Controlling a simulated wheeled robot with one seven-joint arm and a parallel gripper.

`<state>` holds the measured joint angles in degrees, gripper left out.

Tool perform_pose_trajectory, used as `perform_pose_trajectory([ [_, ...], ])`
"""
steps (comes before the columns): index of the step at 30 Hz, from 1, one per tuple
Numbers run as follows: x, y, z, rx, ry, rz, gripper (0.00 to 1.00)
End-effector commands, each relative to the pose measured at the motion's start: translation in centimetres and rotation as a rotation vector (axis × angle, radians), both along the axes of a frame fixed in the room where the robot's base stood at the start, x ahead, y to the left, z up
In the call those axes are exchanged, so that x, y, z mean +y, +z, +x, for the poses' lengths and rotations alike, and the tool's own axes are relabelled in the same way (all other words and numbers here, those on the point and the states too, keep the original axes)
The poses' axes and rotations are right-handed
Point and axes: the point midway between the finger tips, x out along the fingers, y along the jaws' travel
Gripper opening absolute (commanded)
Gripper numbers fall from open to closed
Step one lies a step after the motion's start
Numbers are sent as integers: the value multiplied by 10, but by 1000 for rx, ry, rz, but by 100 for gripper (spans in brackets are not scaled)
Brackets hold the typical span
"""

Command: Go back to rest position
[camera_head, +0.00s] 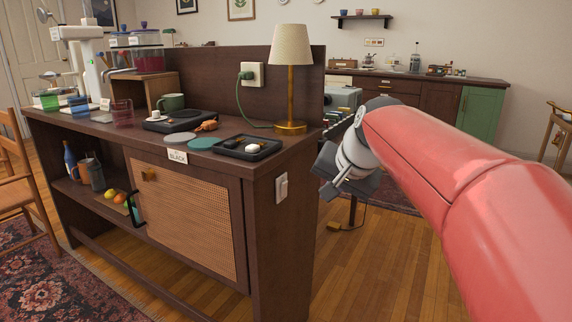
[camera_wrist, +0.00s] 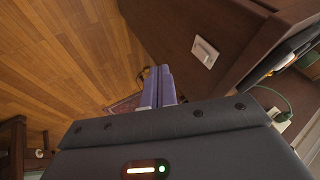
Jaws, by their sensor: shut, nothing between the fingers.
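My gripper (camera_head: 328,190) hangs at the end of my red arm, just right of the dark wooden counter's end, apart from it. In the wrist view the two purple-grey fingers of my gripper (camera_wrist: 159,86) lie side by side, shut with nothing between them. The wrist view looks past them to the wood floor (camera_wrist: 60,50) and the counter's end panel (camera_wrist: 185,35), which carries a white switch (camera_wrist: 204,52).
The counter (camera_head: 280,225) holds a lamp (camera_head: 292,70), a black tray (camera_head: 246,147), a green mug (camera_head: 171,103) and a red jar. Wood floor (camera_head: 350,275) is open right of it. A chair (camera_head: 28,180) stands at left. A sideboard (camera_head: 430,100) is at the back.

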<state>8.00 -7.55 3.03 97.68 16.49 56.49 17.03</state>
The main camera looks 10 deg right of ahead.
Motion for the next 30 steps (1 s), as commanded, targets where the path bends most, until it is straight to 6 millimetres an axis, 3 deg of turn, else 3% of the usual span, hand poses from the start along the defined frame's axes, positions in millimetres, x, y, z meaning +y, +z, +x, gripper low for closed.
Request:
perform_pose_trajectory([
  [1,2,-4,-28,3,28,-42,0],
  [6,1,-46,-120,30,154,-214,0],
  [9,-3,-76,-167,45,228,-301,0],
  [12,-6,-103,-202,57,290,-366,0],
  [18,-11,-132,-232,70,352,-427,0],
  [30,-11,-134,-234,73,355,-430,0],
])
